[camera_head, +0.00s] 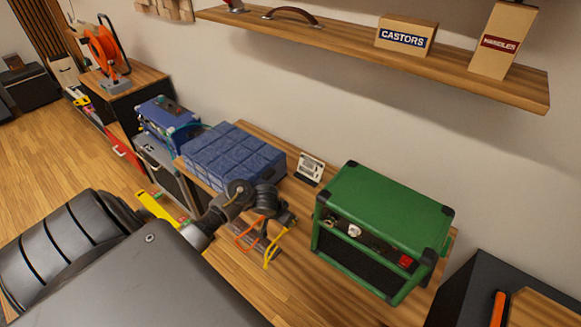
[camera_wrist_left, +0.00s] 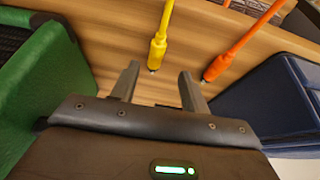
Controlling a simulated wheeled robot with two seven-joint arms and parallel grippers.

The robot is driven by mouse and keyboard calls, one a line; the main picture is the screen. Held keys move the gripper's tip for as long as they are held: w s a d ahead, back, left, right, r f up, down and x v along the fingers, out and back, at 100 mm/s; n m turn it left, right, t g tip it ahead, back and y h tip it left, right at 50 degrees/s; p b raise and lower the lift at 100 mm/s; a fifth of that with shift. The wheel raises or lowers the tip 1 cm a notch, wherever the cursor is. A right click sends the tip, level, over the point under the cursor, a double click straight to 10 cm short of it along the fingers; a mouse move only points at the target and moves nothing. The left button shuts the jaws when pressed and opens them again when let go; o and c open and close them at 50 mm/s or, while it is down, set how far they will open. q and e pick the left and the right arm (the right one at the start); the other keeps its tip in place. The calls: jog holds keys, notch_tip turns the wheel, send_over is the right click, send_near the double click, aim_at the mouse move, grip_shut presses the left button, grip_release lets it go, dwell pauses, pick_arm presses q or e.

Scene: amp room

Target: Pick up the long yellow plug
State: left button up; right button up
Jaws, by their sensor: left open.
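The yellow plug (camera_wrist_left: 158,50) is a slim yellow rod with a thicker grip and a small metal tip, above the wooden bench top in the left wrist view. Its tip points toward the gap between the fingers of my left gripper (camera_wrist_left: 160,84), which is open and empty just short of it. In the head view, a yellow length (camera_head: 272,253) shows just below my left gripper (camera_head: 288,218). An orange plug (camera_wrist_left: 214,68) lies right of the yellow one in the wrist view, outside the right finger. My right gripper is not in view.
A green amplifier (camera_head: 375,225) stands right of the gripper; a blue quilted case (camera_head: 230,155) stands left and behind. A small white card (camera_head: 310,166) is at the wall. The bench front (camera_head: 300,285) is clear. A shelf (camera_head: 400,60) with boxes hangs above.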

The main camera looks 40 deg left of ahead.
pick_arm(q)
jog(key=x, duration=0.1)
jog(key=b+x, duration=0.1)
jog(key=x, duration=0.3)
jog(key=shift+d+f, duration=0.1)
jog(key=shift+d, duration=0.15)
jog(key=shift+s, duration=0.1)
jog(key=shift+c, duration=0.3)
grip_shut()
